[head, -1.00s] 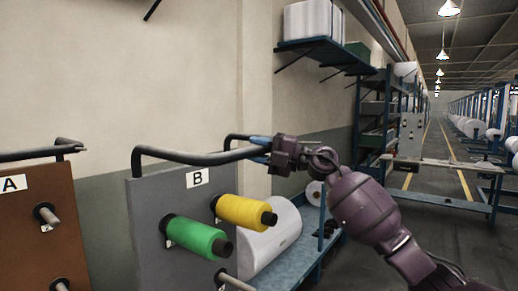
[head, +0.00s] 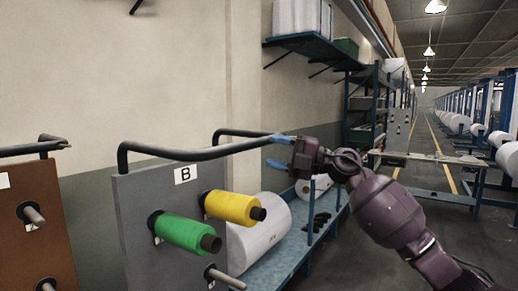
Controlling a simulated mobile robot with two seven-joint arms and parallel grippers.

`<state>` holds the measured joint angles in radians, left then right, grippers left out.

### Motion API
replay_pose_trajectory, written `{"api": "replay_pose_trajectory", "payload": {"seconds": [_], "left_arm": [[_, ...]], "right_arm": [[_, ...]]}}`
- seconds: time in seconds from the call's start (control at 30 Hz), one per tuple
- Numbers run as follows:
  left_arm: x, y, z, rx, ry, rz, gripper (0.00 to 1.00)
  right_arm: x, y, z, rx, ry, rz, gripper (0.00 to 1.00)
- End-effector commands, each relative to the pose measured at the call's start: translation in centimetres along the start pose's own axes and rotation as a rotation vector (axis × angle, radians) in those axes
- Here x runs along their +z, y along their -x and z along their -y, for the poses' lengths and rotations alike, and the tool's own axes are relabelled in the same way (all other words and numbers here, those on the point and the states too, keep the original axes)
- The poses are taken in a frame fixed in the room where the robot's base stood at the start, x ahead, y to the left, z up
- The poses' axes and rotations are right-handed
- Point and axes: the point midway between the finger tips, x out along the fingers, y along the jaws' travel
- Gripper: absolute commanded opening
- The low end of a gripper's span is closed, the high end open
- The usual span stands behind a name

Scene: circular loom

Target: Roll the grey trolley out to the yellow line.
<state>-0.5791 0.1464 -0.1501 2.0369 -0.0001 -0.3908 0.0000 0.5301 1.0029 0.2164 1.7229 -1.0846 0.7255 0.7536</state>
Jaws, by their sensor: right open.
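The grey trolley (head: 150,205), with a "B" label, stands at centre left. Its dark push handle (head: 190,155) runs along the top towards my right gripper. A green spool (head: 182,231) and a yellow spool (head: 230,206) sit on its pegs; a lower peg is bare. My right gripper (head: 279,151) is open, its blue fingers apart at the right end of the handle. The upper finger overlaps the bar in the picture; I cannot tell if it touches. Yellow lines (head: 446,165) run along the aisle floor at the right. My left gripper is out of view.
A brown trolley (head: 45,225) stands at the left. A blue rack (head: 285,255) with large white rolls (head: 262,235) lies behind the grey trolley. Shelves (head: 362,110) line the wall. A low bench (head: 430,160) stands across the aisle. Grey floor shows at the right.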

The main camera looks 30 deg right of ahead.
Motion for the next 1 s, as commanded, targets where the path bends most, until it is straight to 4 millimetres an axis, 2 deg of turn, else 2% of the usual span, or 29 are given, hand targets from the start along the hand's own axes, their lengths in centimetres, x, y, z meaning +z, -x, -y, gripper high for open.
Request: {"api": "replay_pose_trajectory", "payload": {"seconds": [0.1, 0.3, 0.9, 0.97, 1.0], "left_arm": [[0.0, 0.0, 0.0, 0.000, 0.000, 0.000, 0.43], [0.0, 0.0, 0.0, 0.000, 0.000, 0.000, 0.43], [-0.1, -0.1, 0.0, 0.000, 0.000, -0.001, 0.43], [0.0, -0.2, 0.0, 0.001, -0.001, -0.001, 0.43], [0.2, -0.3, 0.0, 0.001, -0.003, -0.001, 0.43]], "right_arm": [[0.0, 1.6, 0.1, -0.002, 0.000, 0.001, 0.53], [0.0, 2.8, 0.1, -0.001, 0.001, 0.000, 0.53], [0.0, 2.9, 0.1, 0.000, 0.000, 0.000, 0.53], [-0.1, 2.8, 0.8, 0.001, -0.009, -0.001, 0.53], [-0.3, 2.8, 1.9, 0.004, -0.022, -0.002, 0.53]]}}
